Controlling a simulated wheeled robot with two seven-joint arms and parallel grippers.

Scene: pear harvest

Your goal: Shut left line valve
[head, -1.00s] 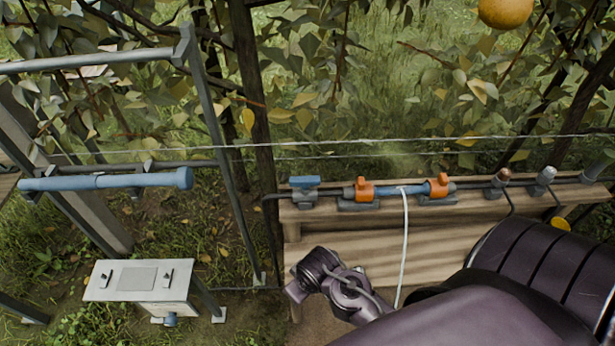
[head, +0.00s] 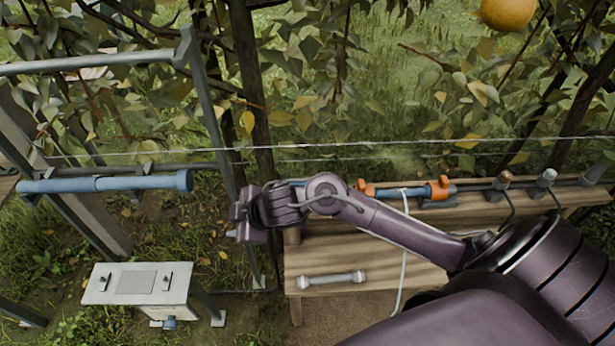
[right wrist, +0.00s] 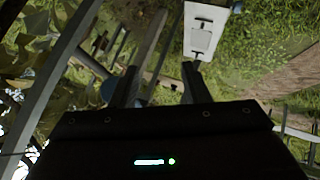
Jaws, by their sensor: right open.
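A line of fittings runs along the upper plank of the wooden bench. The left orange valve (head: 366,189) is partly covered by my right forearm; only bits of its orange show. The right orange valve (head: 440,188) is in plain view, its handle knob upright. The blue-handled fitting at the bench's left end is hidden behind my right arm. My right gripper (head: 240,222) is left of the bench, open and empty. In the right wrist view its two fingers (right wrist: 160,85) stand apart with nothing between them. My left gripper is not in view.
A grey rod with thicker ends (head: 332,279) lies on the lower plank (head: 400,270). A white hose (head: 404,240) hangs from the line. A metal frame with a blue tube (head: 105,183) stands left, and a white box (head: 135,283) below it. Wires cross behind the bench.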

